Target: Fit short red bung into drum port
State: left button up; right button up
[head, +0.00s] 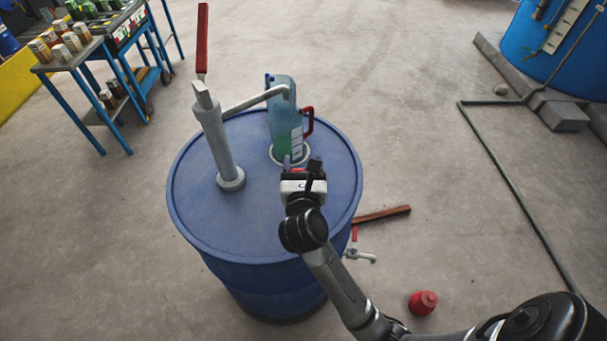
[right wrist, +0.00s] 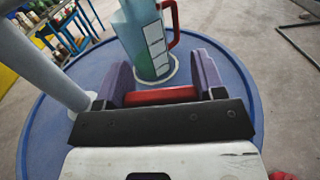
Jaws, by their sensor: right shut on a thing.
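The blue drum (head: 240,225) stands upright in the middle of the head view. My right gripper (head: 299,166) is over the right part of its lid, pointing toward the jug. It is shut on a red piece, seemingly the short red bung (right wrist: 160,96), which shows as a red bar between the two fingers in the right wrist view. In the head view only a sliver of red shows at the fingers. I cannot make out an open drum port; my gripper and arm cover part of the lid. My left gripper is not in view.
A hand pump (head: 215,135) with a red handle and a blue-green jug (head: 283,115) on a pale ring stand on the lid. A tap (head: 359,255) juts from the drum's right side. A red stepped object (head: 423,302) and brown bar (head: 382,214) lie on the floor.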

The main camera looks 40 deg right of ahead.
jog(key=shift+f, duration=0.15)
dwell(0.5)
notch_tip(320, 180, down, 5)
jog(key=b, duration=0.3)
jog(key=shift+f+b, duration=0.3)
jog(key=shift+f, duration=0.15)
dwell(0.9)
jog(key=shift+d+p, duration=0.1)
jog(key=shift+p, duration=0.3)
dwell(0.3)
dwell(0.6)
